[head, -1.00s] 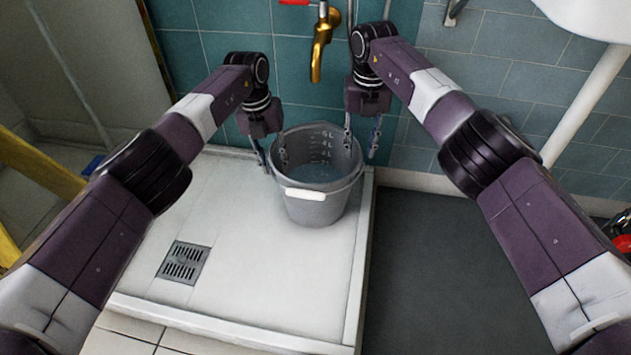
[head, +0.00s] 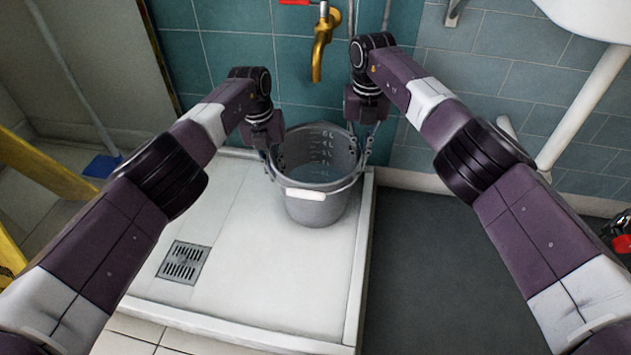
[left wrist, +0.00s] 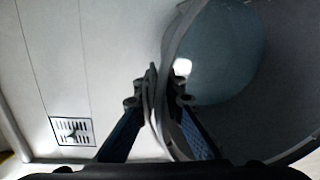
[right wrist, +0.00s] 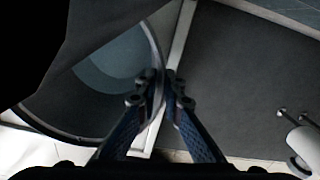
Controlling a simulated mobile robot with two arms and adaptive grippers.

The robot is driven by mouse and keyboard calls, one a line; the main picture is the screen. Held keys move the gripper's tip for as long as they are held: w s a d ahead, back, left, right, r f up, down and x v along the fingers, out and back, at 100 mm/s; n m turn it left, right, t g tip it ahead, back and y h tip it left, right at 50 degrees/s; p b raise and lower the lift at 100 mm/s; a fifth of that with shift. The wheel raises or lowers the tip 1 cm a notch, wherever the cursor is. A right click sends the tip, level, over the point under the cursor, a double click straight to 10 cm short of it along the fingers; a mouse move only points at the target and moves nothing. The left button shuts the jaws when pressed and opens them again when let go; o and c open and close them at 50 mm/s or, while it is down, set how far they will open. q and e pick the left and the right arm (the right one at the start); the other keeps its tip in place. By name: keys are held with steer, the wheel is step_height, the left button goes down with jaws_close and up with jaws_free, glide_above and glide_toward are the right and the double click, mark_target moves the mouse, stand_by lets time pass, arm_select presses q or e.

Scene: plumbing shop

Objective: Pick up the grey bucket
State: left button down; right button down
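The grey bucket (head: 318,209) stands upright on the white shower tray (head: 235,255), below the brass tap. Level marks show on its inner wall, and its handle with a white grip hangs at the front. My left gripper (head: 273,162) is shut on the left side of its rim; in the left wrist view the fingers (left wrist: 165,85) pinch the bucket wall (left wrist: 185,30), one inside and one outside. My right gripper (head: 361,148) is shut on the right side of the rim; the right wrist view shows its fingers (right wrist: 162,85) on either side of the bucket edge (right wrist: 152,45).
The brass tap (head: 320,45) hangs from the tiled wall behind the bucket. A drain grate (head: 183,263) lies in the tray at front left. Dark floor (head: 430,270) is clear on the right. A yellow frame (head: 40,165) stands at far left, and a white pipe (head: 585,105) at right.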

arm_select(q)
steer(key=shift+d, duration=0.2)
stand_by(0.4)
steer(key=shift+d+r, duration=0.15)
steer(key=shift+r, duration=0.15)
arm_select(e)
steer(key=shift+a+r, duration=0.1)
steer(key=shift+r, duration=0.15)
arm_select(q)
steer(key=shift+r+p, duration=0.1)
steer(key=shift+p, duration=0.2)
arm_select(e)
steer(key=shift+r, duration=0.1)
